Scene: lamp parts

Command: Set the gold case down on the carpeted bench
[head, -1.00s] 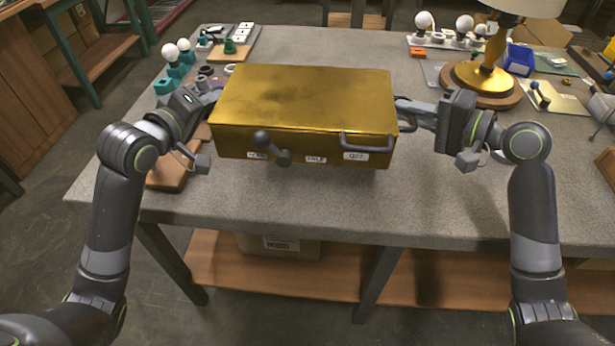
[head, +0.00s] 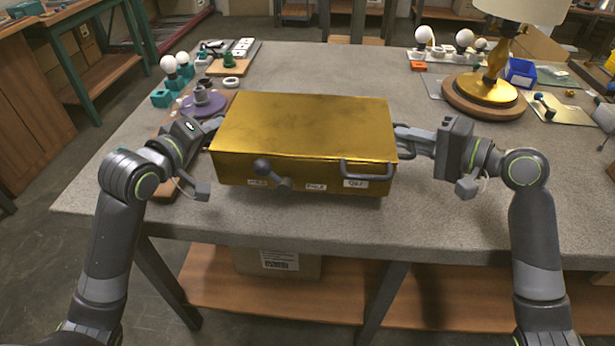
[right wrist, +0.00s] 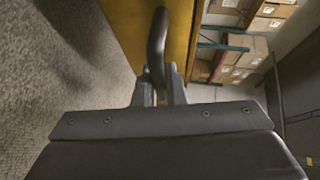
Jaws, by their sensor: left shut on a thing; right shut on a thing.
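The gold case (head: 305,125), a flat closed box with dark handles and small white labels on its front, is level over the front middle of the grey carpeted bench (head: 440,215). My left gripper (head: 214,124) is at the case's left side and shut on it; its fingertips are partly hidden. My right gripper (head: 404,138) is shut on the dark side handle at the right end. In the right wrist view the fingers (right wrist: 160,92) close around that curved handle (right wrist: 157,45). A dark shadow lies on the carpet beside the case; I cannot tell whether its underside touches.
A lamp (head: 482,88) on a round wooden base and a blue bin (head: 520,72) stand at the back right. White bulbs (head: 168,64) and a purple part (head: 204,102) stand at the left. Bare carpet lies behind the case and at the front right.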

